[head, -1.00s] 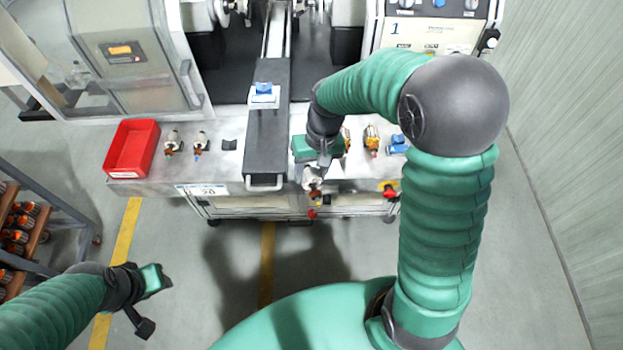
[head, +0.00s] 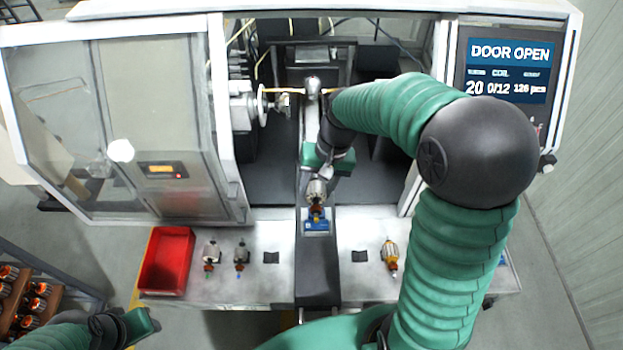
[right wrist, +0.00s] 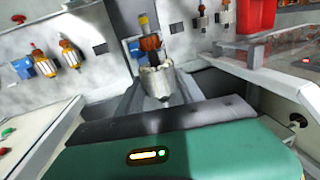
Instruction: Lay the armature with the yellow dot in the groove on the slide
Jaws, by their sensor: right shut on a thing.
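My right gripper (head: 317,178) is shut on a silver armature (head: 317,190) with a copper-coloured end. The armature also shows in the right wrist view (right wrist: 158,82), with a yellow tip on its far end. It is over the far end of the dark slide (head: 318,270), close to the blue holder (head: 309,226) on its pale plate. I cannot tell whether it touches the holder; the groove is hidden.
A red bin (head: 167,262) and two armatures (head: 211,256) (head: 241,256) are left of the slide. An orange-wound armature (head: 390,256) lies to the right. The machine stands open behind, its screen (head: 510,70) reading DOOR OPEN. A rack (head: 30,295) stands at lower left.

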